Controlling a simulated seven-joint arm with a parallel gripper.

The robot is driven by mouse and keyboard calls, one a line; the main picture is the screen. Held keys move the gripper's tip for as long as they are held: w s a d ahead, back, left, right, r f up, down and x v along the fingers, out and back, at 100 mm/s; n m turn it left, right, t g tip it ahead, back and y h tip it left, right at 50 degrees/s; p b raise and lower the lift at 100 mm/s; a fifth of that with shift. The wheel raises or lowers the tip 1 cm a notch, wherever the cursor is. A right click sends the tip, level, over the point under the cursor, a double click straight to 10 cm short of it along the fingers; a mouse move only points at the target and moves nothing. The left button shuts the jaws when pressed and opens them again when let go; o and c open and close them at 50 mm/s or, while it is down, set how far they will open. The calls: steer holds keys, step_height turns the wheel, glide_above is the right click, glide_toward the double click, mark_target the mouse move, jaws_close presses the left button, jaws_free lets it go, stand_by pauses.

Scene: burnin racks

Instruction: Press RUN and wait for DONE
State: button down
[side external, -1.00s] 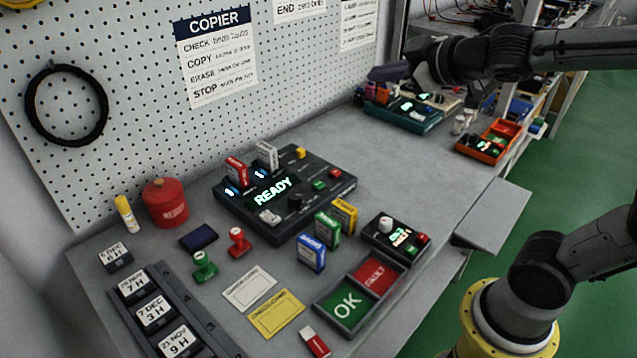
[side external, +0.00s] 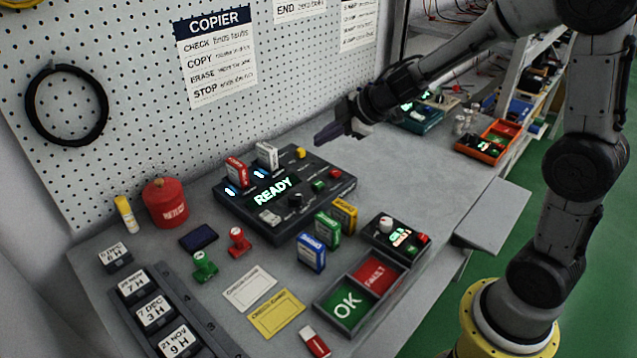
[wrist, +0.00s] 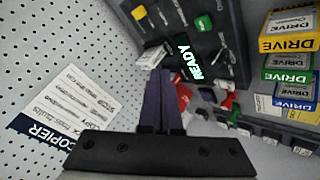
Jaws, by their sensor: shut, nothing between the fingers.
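The copier (side external: 287,222) is a dark box on the bench with a lit READY display (side external: 272,191). A red cartridge (side external: 237,172) and a white cartridge (side external: 267,156) stand upright at its back. On its panel are a green button (side external: 319,186), a red button (side external: 336,173), a yellow button (side external: 300,153) and a dark knob (side external: 296,201). I cannot read a RUN label. My gripper (side external: 328,134) is shut and empty, above and behind the copier's right end, touching nothing. In the wrist view the shut fingers (wrist: 160,95) point toward the copier, and READY (wrist: 194,64) shows there too.
Blue, green and yellow drives (side external: 312,253) stand in front of the copier. The bench right of the copier is clear.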

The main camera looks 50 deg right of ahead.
mark_target(324, 184)
steer(key=shift+f, duration=4.4)
steer(key=shift+f, duration=0.4)
steer(key=shift+f, duration=0.5)
steer(key=shift+r, duration=0.9)
